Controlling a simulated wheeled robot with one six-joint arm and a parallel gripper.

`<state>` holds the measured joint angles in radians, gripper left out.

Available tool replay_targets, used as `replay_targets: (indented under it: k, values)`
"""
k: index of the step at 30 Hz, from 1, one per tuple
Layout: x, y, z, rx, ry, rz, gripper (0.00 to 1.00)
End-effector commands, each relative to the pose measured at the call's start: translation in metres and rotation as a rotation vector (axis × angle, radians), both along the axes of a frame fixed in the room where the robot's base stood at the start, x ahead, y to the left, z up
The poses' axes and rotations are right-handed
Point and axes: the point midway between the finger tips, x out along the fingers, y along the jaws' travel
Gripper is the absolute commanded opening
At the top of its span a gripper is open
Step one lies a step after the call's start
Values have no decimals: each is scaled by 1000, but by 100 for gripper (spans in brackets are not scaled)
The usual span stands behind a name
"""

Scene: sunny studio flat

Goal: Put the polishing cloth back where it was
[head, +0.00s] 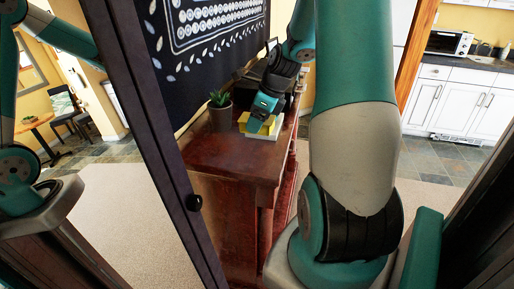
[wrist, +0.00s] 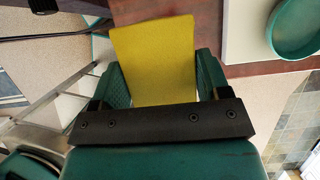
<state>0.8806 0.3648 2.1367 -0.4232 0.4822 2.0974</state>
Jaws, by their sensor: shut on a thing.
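The polishing cloth is a flat yellow piece (wrist: 153,60) between the two teal fingers of my gripper (wrist: 160,78) in the wrist view. The fingers are shut on it, and it extends beyond them. In the head view my gripper (head: 256,116) is low over the far part of a reddish-brown wooden cabinet top (head: 215,155). Yellow of the cloth (head: 270,126) shows beside the fingers, just above a white flat object (head: 265,136). I cannot tell whether the cloth touches anything below it.
A potted plant (head: 220,113) stands just left of my gripper. In the wrist view, a round teal dish (wrist: 297,28) overlaps a white surface (wrist: 245,38) at upper right. A dark-framed panel with a knob (head: 194,202) is close on the left. The cabinet top's near part is clear.

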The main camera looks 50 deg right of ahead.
Motion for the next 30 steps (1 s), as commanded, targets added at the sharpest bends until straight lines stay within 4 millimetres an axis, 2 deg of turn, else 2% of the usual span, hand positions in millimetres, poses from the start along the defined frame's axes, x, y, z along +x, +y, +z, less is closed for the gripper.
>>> replay_targets:
  k: [1,3,6,11,18,28,29,30]
  values:
    - [-1,1,-15,6,5,1,51]
    - [0,1,-31,5,3,1,51]
    - [0,0,-49,3,2,0,51]
    - [0,0,-63,1,-1,0,51]
    - [0,0,-95,2,0,0,51]
    - [0,0,-100,0,-2,1,51]
    - [0,0,-100,0,-2,1,74]
    - [0,0,-100,0,-2,1,83]
